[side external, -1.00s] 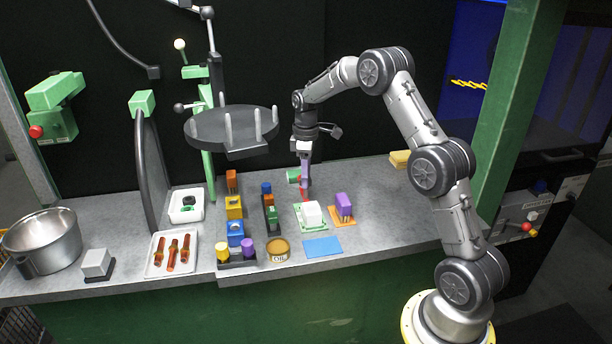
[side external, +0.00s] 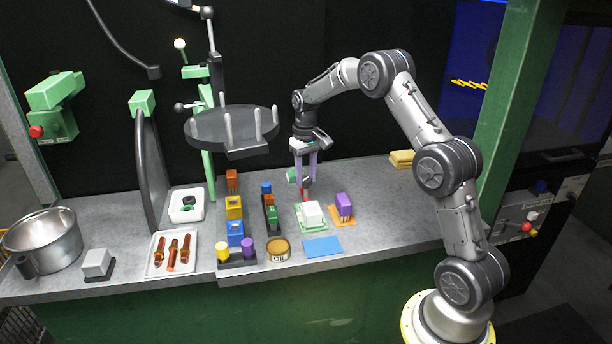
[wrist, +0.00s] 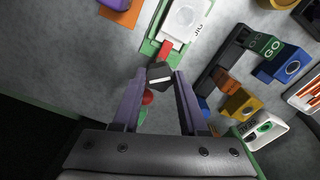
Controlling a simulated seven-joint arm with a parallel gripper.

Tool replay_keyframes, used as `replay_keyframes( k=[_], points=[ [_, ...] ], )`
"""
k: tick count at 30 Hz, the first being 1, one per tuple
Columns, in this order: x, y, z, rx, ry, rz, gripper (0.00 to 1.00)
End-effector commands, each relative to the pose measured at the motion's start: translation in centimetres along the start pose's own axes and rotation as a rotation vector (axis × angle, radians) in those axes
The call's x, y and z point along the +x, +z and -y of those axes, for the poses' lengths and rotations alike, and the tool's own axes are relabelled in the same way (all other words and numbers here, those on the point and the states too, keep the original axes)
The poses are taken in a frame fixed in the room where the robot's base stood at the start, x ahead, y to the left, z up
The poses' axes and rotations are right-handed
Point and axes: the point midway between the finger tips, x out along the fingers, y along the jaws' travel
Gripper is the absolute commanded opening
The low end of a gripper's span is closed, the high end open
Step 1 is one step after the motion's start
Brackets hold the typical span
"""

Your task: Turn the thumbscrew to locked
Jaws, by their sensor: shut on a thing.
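The thumbscrew is a small dark knob (wrist: 160,73) with a white line across it, between my fingertips in the wrist view. A red piece (wrist: 166,50) lies just beyond it, at the end of a white block on a green base (wrist: 150,47). In the side view the white block (side external: 312,213) stands on the counter just in front of my gripper. My gripper (side external: 306,184) points down with its purple fingers shut on the thumbscrew; it also shows in the wrist view (wrist: 161,77). I see no readable locked mark.
A purple block (side external: 344,205) on an orange mat stands right of the white block. A blue mat (side external: 322,247) and an oil tin (side external: 278,250) lie in front. Coloured block holders (side external: 268,215) stand left. A dark round rack (side external: 232,128) overhangs at left.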

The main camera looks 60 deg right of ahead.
Motion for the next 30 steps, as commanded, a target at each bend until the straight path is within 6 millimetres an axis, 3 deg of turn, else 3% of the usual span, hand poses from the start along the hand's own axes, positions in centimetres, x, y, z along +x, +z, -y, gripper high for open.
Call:
replay_keyframes(
  k=[18, 30],
  points=[
    [-0.21, -0.08, 0.05, 0.570, 0.000, -0.003, 0.00],
    [-0.23, -0.10, 0.06, 0.808, -0.001, -0.004, 0.00]
  ],
)
